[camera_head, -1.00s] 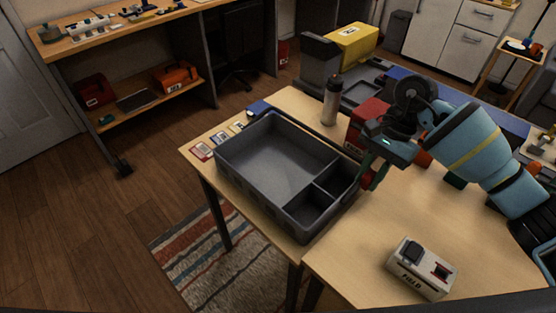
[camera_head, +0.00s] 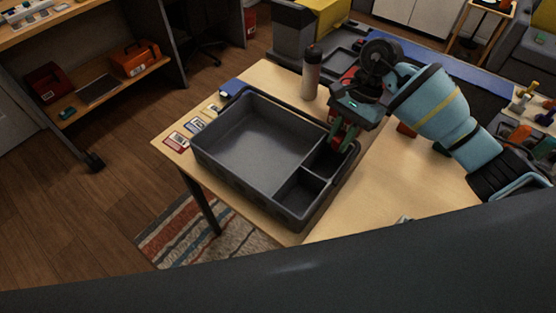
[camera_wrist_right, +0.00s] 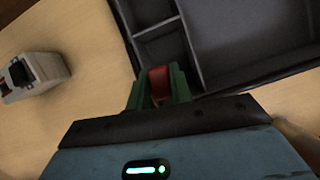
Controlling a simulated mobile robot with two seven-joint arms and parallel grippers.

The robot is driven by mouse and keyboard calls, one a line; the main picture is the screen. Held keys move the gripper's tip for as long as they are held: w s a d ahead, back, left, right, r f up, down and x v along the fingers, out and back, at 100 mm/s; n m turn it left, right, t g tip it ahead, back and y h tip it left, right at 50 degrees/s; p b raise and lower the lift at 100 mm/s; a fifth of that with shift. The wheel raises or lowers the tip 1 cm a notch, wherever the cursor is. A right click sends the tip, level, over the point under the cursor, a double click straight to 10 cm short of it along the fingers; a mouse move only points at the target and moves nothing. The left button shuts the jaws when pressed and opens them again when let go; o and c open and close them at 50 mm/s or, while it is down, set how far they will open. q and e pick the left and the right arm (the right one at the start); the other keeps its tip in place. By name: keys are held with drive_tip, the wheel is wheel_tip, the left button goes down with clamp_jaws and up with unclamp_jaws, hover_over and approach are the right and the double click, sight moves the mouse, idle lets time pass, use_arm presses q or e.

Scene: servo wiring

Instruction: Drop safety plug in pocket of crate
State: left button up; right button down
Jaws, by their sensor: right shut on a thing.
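The dark grey crate (camera_head: 236,188) stands on the wooden table, with one large compartment on the left and two small pockets on the right. My right gripper (camera_head: 342,140) is at the crate's right side, with its green fingers over the far small pocket. In the right wrist view, the gripper (camera_wrist_right: 158,90) is shut on a red piece, the safety plug (camera_wrist_right: 159,80), held between the green fingers close to the crate (camera_wrist_right: 235,35). Most of the plug is hidden by the fingers, and its height above the pocket is hard to tell. My left gripper is not in view.
A bottle (camera_head: 311,72) stands behind the crate. Several cards (camera_head: 178,142) lie along the table's left edge. A pale box with a dark top (camera_wrist_right: 35,75) is on the table in the wrist view. A large dark shape blocks the lower part of the head view.

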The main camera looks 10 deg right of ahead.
sight(337, 148)
drive_tip(key=shift+f+b, duration=0.5)
drive_tip(key=shift+f, duration=1.65)
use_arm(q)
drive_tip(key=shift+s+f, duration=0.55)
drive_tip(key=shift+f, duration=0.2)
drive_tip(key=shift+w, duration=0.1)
use_arm(e)
drive_tip(key=c, duration=1.2)
unclamp_jaws()
drive_tip(key=shift+o, duration=0.2)
drive_tip(key=shift+r, duration=0.1)
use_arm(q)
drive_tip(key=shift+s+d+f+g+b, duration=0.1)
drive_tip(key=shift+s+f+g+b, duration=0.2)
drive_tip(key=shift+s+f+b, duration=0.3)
use_arm(e)
drive_tip(key=v, duration=0.7)
drive_tip(key=shift+d+r, duration=0.15)
drive_tip(key=shift+r, duration=0.2)
